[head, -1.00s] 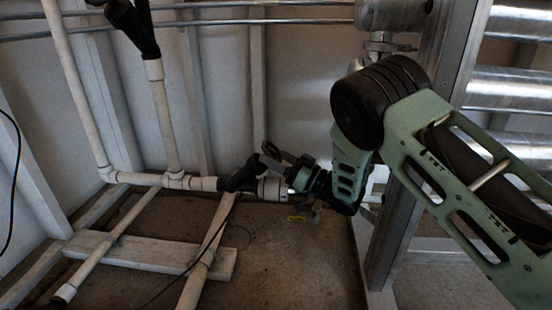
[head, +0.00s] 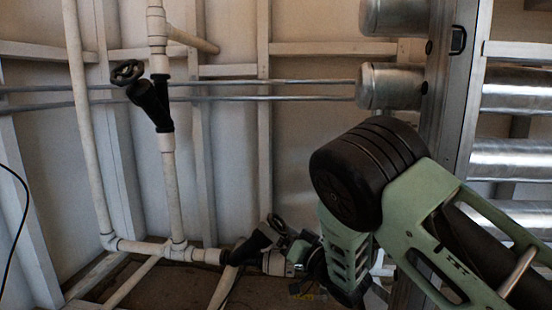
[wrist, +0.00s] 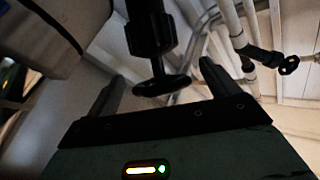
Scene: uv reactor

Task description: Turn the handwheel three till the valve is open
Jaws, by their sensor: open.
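A black handwheel (wrist: 162,85) on a black valve (wrist: 150,32) shows in the wrist view, between the fingers of my gripper (wrist: 161,72) in the picture. The fingers are apart, one on each side; I cannot tell whether they touch the rim. In the head view my gripper (head: 296,244) is at the lower black valve (head: 246,248), whose handwheel (head: 278,228) is partly covered by the gripper. A second black valve (head: 152,100) with a handwheel (head: 128,72) sits higher on a vertical pipe. No number shows on either wheel.
White pipes (head: 172,195) run along the wall at left. Thin metal rails (head: 260,98) cross the wall. A metal frame post (head: 448,90) and shiny cylinders (head: 515,155) stand at right, behind my arm. A dark cable (head: 22,200) hangs at far left.

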